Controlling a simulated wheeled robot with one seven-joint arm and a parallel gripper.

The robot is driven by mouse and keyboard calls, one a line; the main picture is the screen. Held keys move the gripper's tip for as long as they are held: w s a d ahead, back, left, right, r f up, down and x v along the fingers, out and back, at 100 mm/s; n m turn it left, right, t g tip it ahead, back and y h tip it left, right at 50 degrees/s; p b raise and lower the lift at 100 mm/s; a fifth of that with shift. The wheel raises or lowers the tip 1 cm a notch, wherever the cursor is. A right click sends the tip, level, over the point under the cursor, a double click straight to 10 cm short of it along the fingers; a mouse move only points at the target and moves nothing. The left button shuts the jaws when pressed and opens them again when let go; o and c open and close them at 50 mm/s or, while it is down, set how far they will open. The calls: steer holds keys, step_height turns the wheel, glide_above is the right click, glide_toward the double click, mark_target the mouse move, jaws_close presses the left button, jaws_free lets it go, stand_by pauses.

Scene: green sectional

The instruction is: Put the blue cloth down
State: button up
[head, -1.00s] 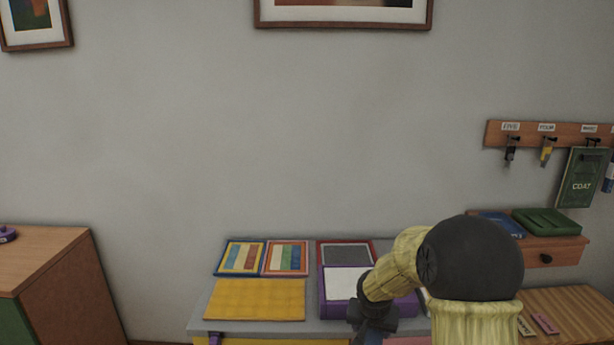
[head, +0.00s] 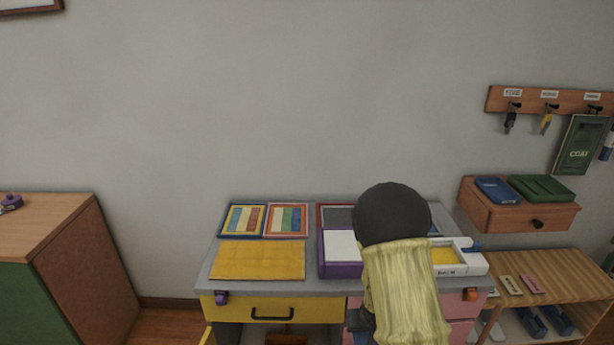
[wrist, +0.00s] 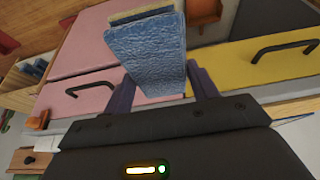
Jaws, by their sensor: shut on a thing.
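The blue cloth (wrist: 148,48) is a textured, folded-looking block in the wrist view, with a thin yellowish band along its far edge. My gripper (wrist: 160,88) is shut on it, with one dark finger at either side. The cloth is held in front of the pink and yellow drawer fronts. I cannot tell whether it touches anything. In the head view my arm hides the gripper and most or all of the cloth.
The grey desk top (head: 312,262) carries a yellow mat (head: 258,260), striped cards, a purple box (head: 340,268) and a white tray (head: 475,262). Below are a yellow drawer (head: 315,309) and pink drawers. A slatted wooden shelf (head: 555,270) stands right, a wooden cabinet (head: 70,240) left.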

mark_target(366, 338)
steer(key=r+p, duration=0.3)
steer(key=w+r+p, duration=0.1)
steer(key=r+p, duration=0.2)
steer(key=p, duration=0.1)
steer(key=r+p, duration=0.3)
steer(key=p, duration=0.1)
steer(key=shift+w, duration=0.3)
steer(key=shift+f, duration=0.1)
steer(key=s+f, duration=0.4)
steer(key=f, duration=0.1)
steer(key=shift+s+f, duration=0.2)
